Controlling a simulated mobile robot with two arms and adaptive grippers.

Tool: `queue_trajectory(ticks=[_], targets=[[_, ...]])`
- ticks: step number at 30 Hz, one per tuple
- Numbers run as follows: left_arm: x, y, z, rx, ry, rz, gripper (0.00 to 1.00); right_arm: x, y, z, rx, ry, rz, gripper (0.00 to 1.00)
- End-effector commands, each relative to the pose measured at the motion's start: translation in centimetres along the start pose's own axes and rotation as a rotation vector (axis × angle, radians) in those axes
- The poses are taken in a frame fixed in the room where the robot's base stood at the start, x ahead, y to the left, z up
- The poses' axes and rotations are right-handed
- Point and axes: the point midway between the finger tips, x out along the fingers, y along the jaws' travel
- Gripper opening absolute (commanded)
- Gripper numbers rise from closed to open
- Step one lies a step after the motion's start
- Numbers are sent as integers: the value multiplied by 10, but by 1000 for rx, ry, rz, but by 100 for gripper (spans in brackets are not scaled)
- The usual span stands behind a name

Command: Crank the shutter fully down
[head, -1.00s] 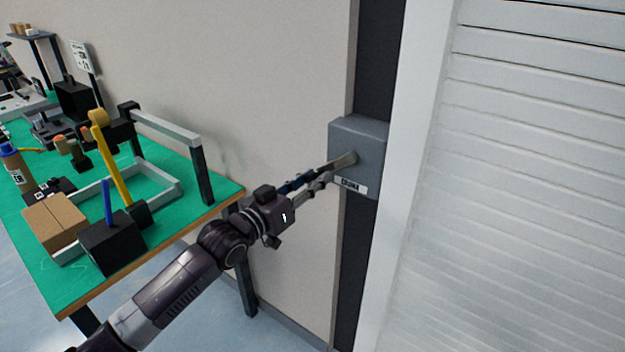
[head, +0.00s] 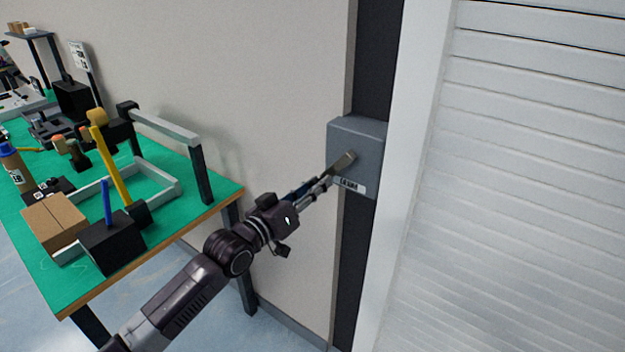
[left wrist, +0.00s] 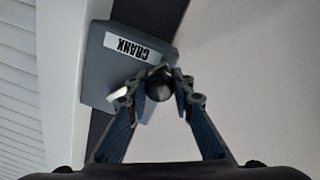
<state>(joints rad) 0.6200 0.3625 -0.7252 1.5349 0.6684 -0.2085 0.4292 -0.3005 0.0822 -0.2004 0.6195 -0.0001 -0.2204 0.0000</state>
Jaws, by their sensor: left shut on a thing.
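A grey crank box (head: 365,140) is fixed to the dark post beside the shutter, and its metal crank arm (head: 343,162) points down and left. My left gripper (head: 328,180) is at the free end of the crank. In the left wrist view, the fingers (left wrist: 159,95) are closed around the crank's round black knob (left wrist: 159,86), with the box labelled CRANK (left wrist: 105,68) behind. The white slatted shutter (head: 530,170) fills the right of the head view. Its slats cover the opening as far as the head view shows; its bottom edge is out of view. My right gripper does not show.
A green-topped workbench (head: 215,193) stands at the left with a cardboard box (head: 54,222), a yellow-handled tool (head: 112,165) and a white frame. The floor between the bench and the shutter is open.

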Motion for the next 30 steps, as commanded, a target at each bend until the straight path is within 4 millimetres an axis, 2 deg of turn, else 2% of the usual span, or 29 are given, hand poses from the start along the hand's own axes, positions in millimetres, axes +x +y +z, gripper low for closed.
queue_trajectory(ticks=[15, 30], targets=[[2, 29, 30, -494, 20, 5, 0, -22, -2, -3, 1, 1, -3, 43], [3, 68, 43, -970, 41, 10, 0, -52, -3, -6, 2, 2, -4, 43]])
